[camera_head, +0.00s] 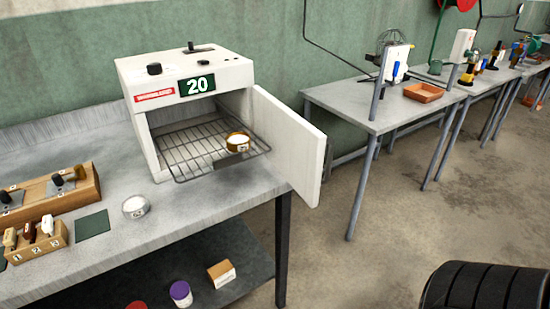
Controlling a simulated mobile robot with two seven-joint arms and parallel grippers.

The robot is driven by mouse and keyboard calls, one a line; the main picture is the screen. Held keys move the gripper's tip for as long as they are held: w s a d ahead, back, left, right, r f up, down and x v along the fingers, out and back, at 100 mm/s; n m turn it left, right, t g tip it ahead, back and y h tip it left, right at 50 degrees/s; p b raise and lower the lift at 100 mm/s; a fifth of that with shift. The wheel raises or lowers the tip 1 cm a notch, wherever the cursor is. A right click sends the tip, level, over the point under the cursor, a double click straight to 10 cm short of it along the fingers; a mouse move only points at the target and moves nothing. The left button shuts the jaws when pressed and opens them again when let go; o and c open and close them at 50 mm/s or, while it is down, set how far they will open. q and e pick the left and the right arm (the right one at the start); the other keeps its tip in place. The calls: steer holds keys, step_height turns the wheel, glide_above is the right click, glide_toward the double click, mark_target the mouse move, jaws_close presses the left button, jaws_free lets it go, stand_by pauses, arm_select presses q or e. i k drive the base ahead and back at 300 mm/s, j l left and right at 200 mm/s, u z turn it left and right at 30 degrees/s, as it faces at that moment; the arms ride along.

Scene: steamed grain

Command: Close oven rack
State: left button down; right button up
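The white oven (190,84) stands on the grey table with its door (289,145) swung open to the right. Its wire rack (190,152) is pulled part way out of the oven's opening, past the front edge. A small gold-rimmed round container (238,142) with a white top sits on the rack's right part. Neither of my grippers is in view.
A second round container (136,207) stands on the grey table (190,205) in front of the oven. Wooden tool holders (40,242) and a dark green square (92,224) are at the left. More tables (370,105) stand at the right, beyond a floor gap. A black ribbed object (485,290) is at the lower right.

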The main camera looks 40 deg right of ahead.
mark_target(222, 163)
steer(key=i+l+z, duration=0.2)
steer(key=z, duration=0.2)
steer(key=i+l+z, duration=0.35)
steer(key=k+j, duration=0.1)
